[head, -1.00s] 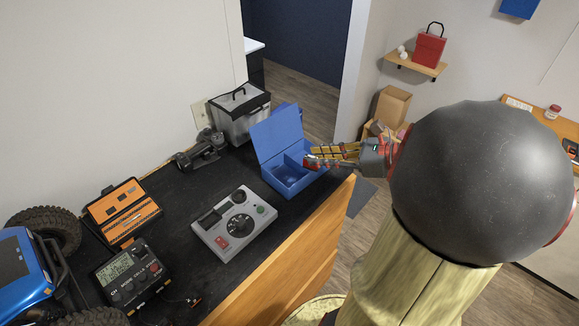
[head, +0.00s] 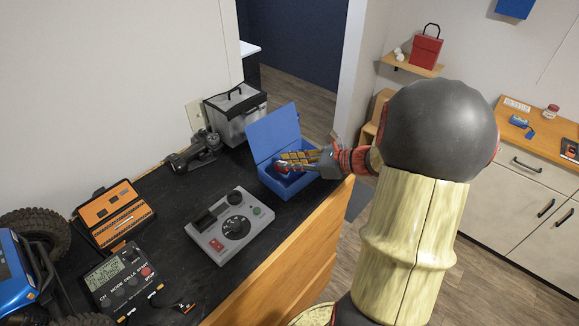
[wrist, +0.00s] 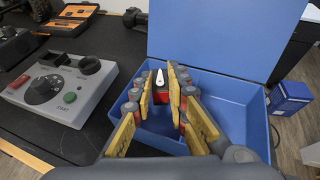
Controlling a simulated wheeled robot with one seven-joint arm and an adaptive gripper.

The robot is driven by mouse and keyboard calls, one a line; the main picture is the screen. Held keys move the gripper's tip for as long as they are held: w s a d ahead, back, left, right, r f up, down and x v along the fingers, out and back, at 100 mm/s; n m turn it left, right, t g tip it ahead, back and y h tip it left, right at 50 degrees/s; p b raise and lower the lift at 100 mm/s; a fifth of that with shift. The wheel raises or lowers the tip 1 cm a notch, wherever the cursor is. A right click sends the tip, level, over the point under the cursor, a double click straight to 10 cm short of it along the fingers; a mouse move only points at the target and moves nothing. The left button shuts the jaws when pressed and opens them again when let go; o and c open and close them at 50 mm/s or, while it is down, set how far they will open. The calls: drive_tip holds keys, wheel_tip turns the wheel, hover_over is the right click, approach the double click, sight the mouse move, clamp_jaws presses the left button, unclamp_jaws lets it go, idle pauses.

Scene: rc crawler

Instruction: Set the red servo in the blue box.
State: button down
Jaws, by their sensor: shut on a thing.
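The blue box (head: 310,184) stands open on the black bench top, near its right end, with its lid raised at the back. It also shows in the wrist view (wrist: 235,92). My gripper (head: 280,164) is over the box's open top, with its yellow-padded fingers reaching in from the right. In the wrist view, my gripper (wrist: 163,98) is shut on the red servo (wrist: 160,97), which has a white horn on top. The servo is between the fingertips, within the box's outline, near one wall. I cannot tell whether it touches the floor of the box.
A grey control unit (head: 230,222) stands just left of the box. A clear container with a dark lid (head: 236,113) is behind. An orange case (head: 113,212), a charger (head: 125,281) and a blue crawler (head: 12,270) are further left. The bench's wooden edge is in front.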

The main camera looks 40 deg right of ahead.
drive_tip(key=shift+f, duration=0.45)
drive_tip(key=shift+f, duration=0.1)
drive_tip(key=shift+f, duration=0.4)
drive_tip(key=shift+f, duration=0.1)
drive_tip(key=c, duration=1.8)
unclamp_jaws()
drive_tip(key=shift+o, duration=0.3)
